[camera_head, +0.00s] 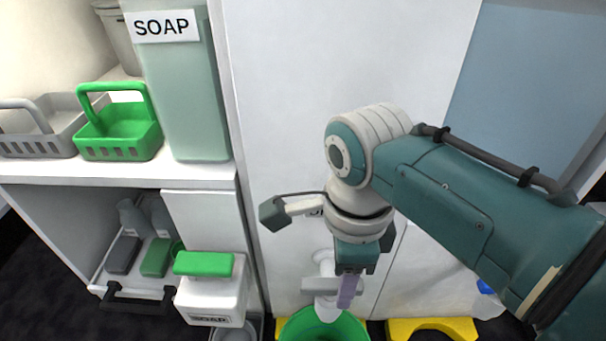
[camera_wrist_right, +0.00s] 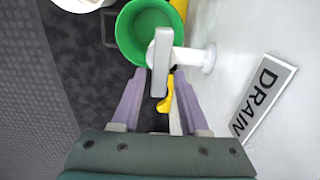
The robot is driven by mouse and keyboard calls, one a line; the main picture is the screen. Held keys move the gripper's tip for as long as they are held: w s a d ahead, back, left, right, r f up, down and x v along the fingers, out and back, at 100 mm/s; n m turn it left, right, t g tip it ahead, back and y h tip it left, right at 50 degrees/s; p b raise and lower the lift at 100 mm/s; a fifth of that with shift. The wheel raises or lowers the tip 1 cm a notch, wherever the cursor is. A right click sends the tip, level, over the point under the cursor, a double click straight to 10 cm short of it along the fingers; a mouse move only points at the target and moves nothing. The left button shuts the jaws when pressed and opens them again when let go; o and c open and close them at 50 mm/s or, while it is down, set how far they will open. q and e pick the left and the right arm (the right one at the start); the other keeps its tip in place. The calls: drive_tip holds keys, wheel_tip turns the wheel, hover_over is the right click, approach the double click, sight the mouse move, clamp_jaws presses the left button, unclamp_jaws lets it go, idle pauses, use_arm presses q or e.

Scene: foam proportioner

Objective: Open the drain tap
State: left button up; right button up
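The drain tap (camera_head: 322,284) is white and sticks out from the white panel, above a green bucket (camera_head: 322,327). In the right wrist view, the tap's pale grey handle (camera_wrist_right: 161,62) is a straight bar across the white tap body (camera_wrist_right: 205,58). My right gripper (camera_wrist_right: 159,76) is open, its two purple fingers apart, with the near end of the handle between them in the picture. I cannot tell whether either finger touches it. In the head view, my right gripper (camera_head: 350,292) points down beside the tap and hides part of it. My left gripper is not in view.
A DRAIN label (camera_wrist_right: 263,98) is on the panel beside the tap. Yellow parts (camera_head: 432,330) lie low at the right. At the left are a soap container (camera_head: 186,95), a green basket (camera_head: 118,128) and an open drawer (camera_head: 140,297) with sponges.

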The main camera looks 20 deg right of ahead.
clamp_jaws()
idle(0.5)
drive_tip(key=n+p, duration=0.1)
drive_tip(key=n, duration=0.1)
drive_tip(key=shift+w+r+n+p, duration=0.1)
drive_tip(key=shift+r+n+p, duration=0.05)
drive_tip(key=shift+n+p, duration=0.2)
drive_tip(key=n, duration=0.1)
drive_tip(key=n+p, duration=0.1)
drive_tip(key=shift+w+n, duration=0.2)
drive_tip(key=shift+n, duration=0.15)
drive_tip(key=n, duration=0.2)
drive_tip(key=shift+w+n, duration=0.15)
drive_tip(key=shift+n, duration=0.15)
drive_tip(key=n, duration=0.3)
drive_tip(key=shift+w+a+n, duration=0.15)
drive_tip(key=shift+w+n, duration=0.05)
drive_tip(key=shift+n, duration=0.1)
drive_tip(key=n, duration=0.6)
drive_tip(key=shift+w+a, duration=0.2)
drive_tip(key=shift+a, duration=0.15)
drive_tip(key=shift+n, duration=0.3)
